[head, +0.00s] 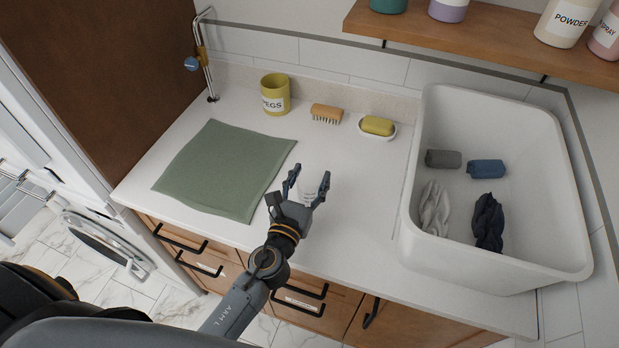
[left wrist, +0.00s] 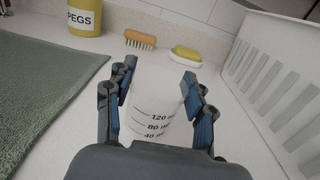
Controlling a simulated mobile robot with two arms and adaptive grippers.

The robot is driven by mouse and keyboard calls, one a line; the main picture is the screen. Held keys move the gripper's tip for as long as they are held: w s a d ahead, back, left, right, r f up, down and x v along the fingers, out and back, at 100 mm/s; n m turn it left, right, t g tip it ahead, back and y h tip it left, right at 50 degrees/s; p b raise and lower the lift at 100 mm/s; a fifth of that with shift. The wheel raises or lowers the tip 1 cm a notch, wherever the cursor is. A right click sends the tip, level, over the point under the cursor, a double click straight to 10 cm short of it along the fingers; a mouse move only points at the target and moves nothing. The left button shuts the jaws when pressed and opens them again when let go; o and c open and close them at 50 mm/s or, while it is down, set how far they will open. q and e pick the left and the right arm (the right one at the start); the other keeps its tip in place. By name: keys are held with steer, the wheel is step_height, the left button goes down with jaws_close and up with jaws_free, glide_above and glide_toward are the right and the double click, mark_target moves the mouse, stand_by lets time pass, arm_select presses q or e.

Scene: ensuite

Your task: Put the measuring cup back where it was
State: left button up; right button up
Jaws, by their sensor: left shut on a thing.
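The measuring cup (left wrist: 158,95) is a clear, whitish cup with dark volume marks, upright between the blue finger pads in the left wrist view. In the head view the cup (head: 311,184) shows faintly between the fingers. My left gripper (head: 308,182) is shut on the cup, over the white counter to the right of the green cloth. It also shows in the left wrist view (left wrist: 160,100). I cannot tell whether the cup's base touches the counter. My right gripper is not in view.
A green cloth (head: 222,170) lies on the counter (head: 350,215). Behind stand a yellow PEGS pot (head: 275,93), a brush (head: 326,113) and a soap dish (head: 391,132) with yellow soap. A white basket (head: 490,258) with rolled cloths and socks stands right. Clear counter lies between cloth and basket.

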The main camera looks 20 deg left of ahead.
arm_select(q)
steer(key=o, duration=1.2)
steer(key=s+b, duration=0.4)
steer(key=s, duration=0.7)
steer(key=shift+a+f, duration=0.1)
steer(key=shift+a, duration=0.05)
steer(key=shift+s+r, duration=0.2)
steer(key=shift+s, duration=0.3)
steer(key=shift+s, duration=0.1)
